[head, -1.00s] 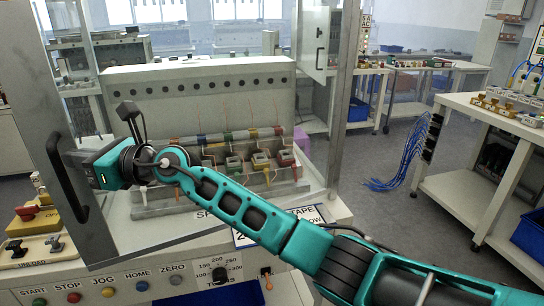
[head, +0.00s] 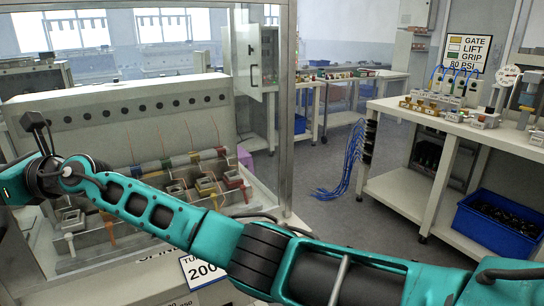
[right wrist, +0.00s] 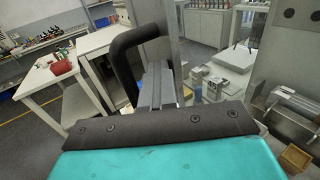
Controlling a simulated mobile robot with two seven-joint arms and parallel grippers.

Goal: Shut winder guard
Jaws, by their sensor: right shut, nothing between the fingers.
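The winder (head: 110,118) is a grey bench machine with a row of dark holes and several coloured winding stations. A grey-framed clear guard panel (head: 264,120) stands at its right side in the head view. The guard's black loop handle (right wrist: 127,62) shows in the right wrist view, on a grey upright. My right gripper (right wrist: 156,88) is shut and empty close beside this handle; I cannot tell whether they touch. In the head view my right arm crosses in front of the winder, and its fingertips are beyond the left edge. My left gripper is not in view.
A white bench (head: 462,125) with fittings stands at the right, with a blue bin (head: 497,222) on its lower shelf. Blue cables (head: 352,158) hang at that bench's left end. Open floor (head: 330,205) lies between the winder and this bench.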

